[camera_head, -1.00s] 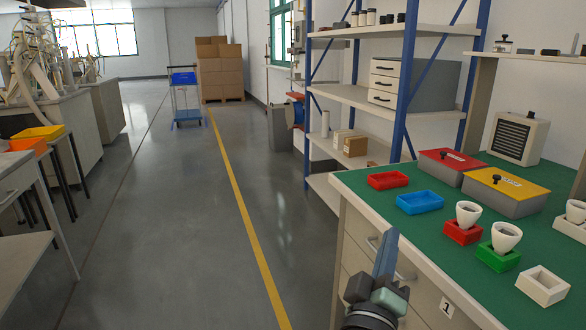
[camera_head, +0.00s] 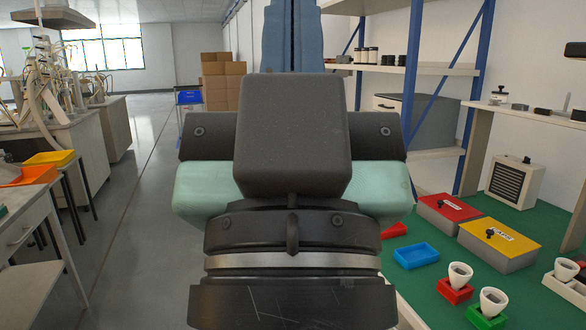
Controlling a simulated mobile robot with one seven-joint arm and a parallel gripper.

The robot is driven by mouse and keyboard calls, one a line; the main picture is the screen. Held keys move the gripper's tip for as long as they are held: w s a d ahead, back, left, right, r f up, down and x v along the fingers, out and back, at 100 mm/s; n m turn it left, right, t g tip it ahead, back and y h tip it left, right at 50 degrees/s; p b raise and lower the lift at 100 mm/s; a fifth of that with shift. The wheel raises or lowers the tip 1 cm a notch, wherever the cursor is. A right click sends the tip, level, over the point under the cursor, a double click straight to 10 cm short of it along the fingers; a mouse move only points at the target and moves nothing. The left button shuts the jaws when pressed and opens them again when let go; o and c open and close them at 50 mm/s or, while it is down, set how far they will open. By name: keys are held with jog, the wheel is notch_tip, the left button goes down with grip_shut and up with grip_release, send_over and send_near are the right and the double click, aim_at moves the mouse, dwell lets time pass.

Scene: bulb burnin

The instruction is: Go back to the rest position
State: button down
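My gripper (camera_head: 292,35) is large in the middle of the head view, seen from behind, with its dark wrist body and pale green sides close to the camera. Its blue finger part points up and runs out of the top of the picture. The fingertips are hidden, so I cannot tell whether it is open or shut. I see nothing held in it. It appears clear of the green-topped bench (camera_head: 418,297) at the right.
On the bench stand a blue tray (camera_head: 416,256), a red lidded box (camera_head: 449,207), a yellow lidded box (camera_head: 499,238), and white cups in a red holder (camera_head: 455,291) and a green holder (camera_head: 486,318). Shelving (camera_head: 440,69) stands behind. Open floor (camera_head: 148,170) lies to the left.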

notch_tip(320, 180, up, 20)
jog(key=p, duration=1.7)
jog(key=shift+f, duration=0.2)
